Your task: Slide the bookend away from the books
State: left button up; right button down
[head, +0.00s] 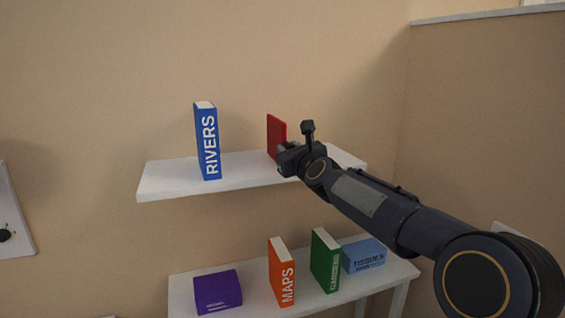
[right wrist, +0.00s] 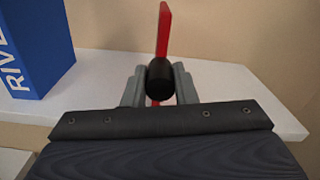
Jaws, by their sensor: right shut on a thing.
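The red bookend (head: 276,136) stands upright on the white upper shelf, right of the blue RIVERS book (head: 207,142), with a clear gap between them. My right gripper (head: 285,152) reaches in from the right, at the bookend's front. In the right wrist view, its two grey fingers (right wrist: 159,74) are shut on a black knob in front of the bookend's thin red plate (right wrist: 163,30). The RIVERS book (right wrist: 35,45) shows there at the left. The lower part of the bookend is mostly hidden by my gripper. My left gripper is not in view.
The upper shelf (head: 165,180) has bare room on both sides of the bookend. The lower surface holds a purple box (head: 218,291), an orange MAPS book (head: 281,272), a green book (head: 325,260) and a blue TISSUES box (head: 364,256). A wall stands at the right.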

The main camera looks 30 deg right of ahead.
jog(key=shift+d, duration=0.25)
jog(key=shift+s, duration=0.1)
jog(key=c, duration=1.5)
grip_release()
jog(key=o, duration=0.3)
jog(key=shift+d, duration=0.2)
jog(key=shift+o, duration=0.2)
jog(key=shift+a, duration=0.1)
jog(key=shift+s, duration=0.1)
jog(key=b+v, duration=0.1)
jog(key=v, duration=0.6)
jog(key=shift+s, duration=0.3)
